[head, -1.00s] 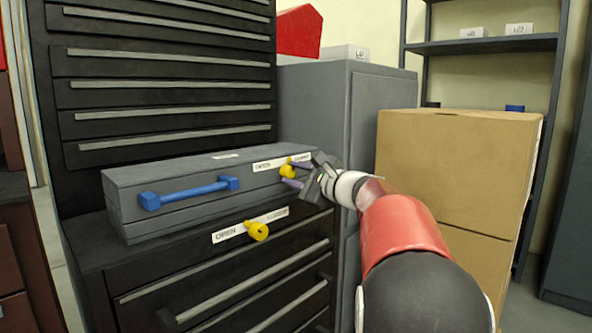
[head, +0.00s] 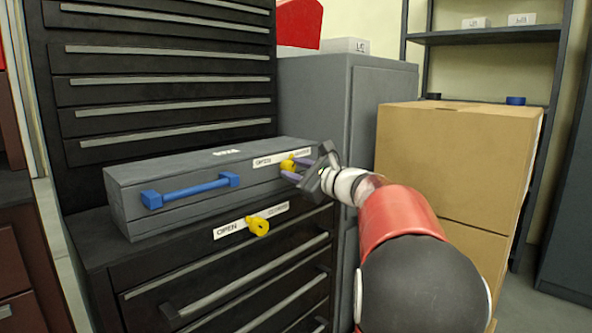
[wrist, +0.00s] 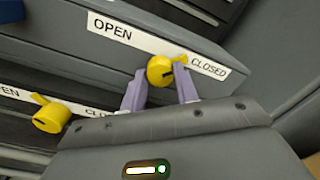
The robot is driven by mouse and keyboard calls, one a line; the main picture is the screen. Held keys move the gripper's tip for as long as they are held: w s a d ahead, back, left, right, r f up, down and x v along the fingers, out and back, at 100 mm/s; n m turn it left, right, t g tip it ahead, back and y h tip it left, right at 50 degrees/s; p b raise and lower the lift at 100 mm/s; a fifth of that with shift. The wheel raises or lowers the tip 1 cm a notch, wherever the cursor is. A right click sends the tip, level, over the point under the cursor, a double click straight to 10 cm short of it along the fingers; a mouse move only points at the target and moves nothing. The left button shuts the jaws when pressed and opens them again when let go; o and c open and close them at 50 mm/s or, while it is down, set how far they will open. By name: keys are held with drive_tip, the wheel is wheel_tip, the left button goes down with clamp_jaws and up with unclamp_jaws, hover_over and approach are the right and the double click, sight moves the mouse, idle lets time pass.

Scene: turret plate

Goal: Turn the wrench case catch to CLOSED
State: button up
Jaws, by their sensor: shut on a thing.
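The grey wrench case (head: 195,187) with a blue handle (head: 190,191) lies on top of the black drawer cabinet. Its yellow catch (wrist: 160,71) sits on the front face below a white strip reading OPEN at left and CLOSED at right. In the wrist view the catch's pointed tab reaches right, toward the word CLOSED. My gripper (wrist: 159,77) is shut on this catch, with one purple finger on each side of its round body. In the head view my gripper (head: 293,168) partly hides the catch and the strip's right end.
A second yellow catch (head: 257,226) sits on the drawer cabinet (head: 90,246) below, its tab toward OPEN in the wrist view (wrist: 50,118). A grey cabinet (head: 312,105) stands behind the case. Cardboard boxes (head: 450,165) stand right, close to my arm.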

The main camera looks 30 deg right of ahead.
drive_tip(key=shift+f, duration=0.1)
drive_tip(key=o, duration=1)
drive_tip(key=shift+s, duration=0.1)
drive_tip(key=v, duration=0.7)
drive_tip(key=shift+s+d, duration=0.15)
drive_tip(key=shift+s, duration=0.2)
drive_tip(key=s+a+f+n+g+p, duration=0.1)
drive_tip(key=s+a+f+n+g, duration=0.4)
drive_tip(key=a, duration=0.5)
drive_tip(key=s+a+f+n+g+p, duration=0.1)
drive_tip(key=s+a+f+n+g, duration=0.2)
drive_tip(key=s+a+n, duration=0.45)
drive_tip(key=s+a+f+n+g+h, duration=0.1)
drive_tip(key=s+f+n+h, duration=0.1)
drive_tip(key=s+f+n, duration=0.1)
drive_tip(key=s+a+f+n+g+h+p, duration=0.1)
drive_tip(key=s+f+n+h, duration=0.1)
drive_tip(key=s+f+n, duration=0.2)
drive_tip(key=s+a+f+n+g+h+p, duration=0.1)
drive_tip(key=s+f+n+h, duration=0.1)
drive_tip(key=s+f+n, duration=0.2)
drive_tip(key=shift+s+a+n+g, duration=0.15)
drive_tip(key=shift+s+n, duration=0.3)
drive_tip(key=shift+s, duration=0.5)
drive_tip(key=shift+s+a+n+g, duration=0.15)
drive_tip(key=shift+s+n, duration=0.25)
drive_tip(key=shift+s, duration=0.55)
